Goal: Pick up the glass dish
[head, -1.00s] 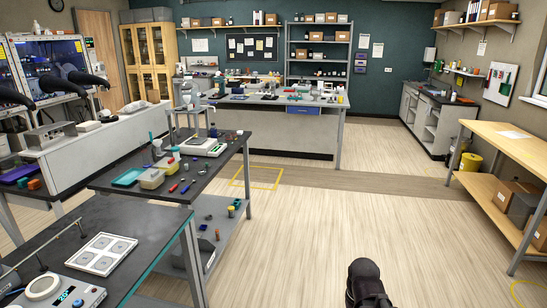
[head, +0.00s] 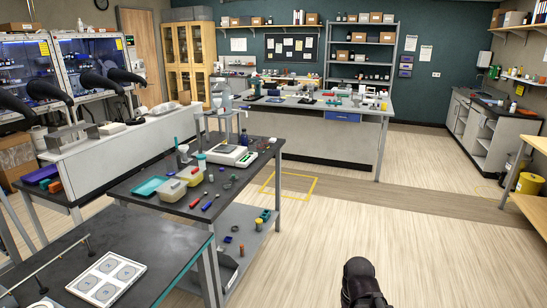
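I cannot make out the glass dish for certain in the head view. Small items lie on the dark-topped bench (head: 140,193) at the left middle, among them some small round ones near its right end, too small to identify. A dark rounded part of my arm (head: 361,282) shows at the bottom edge, right of the middle, over open floor and apart from the benches. My gripper's fingers do not show.
The bench bears a white balance (head: 231,155), a teal tray (head: 151,187) and plastic tubs (head: 172,190). A nearer black bench with a white panel (head: 106,279) fills the lower left. Glove-port cabinets (head: 92,68) stand behind. Pale floor (head: 330,215) is clear to the right.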

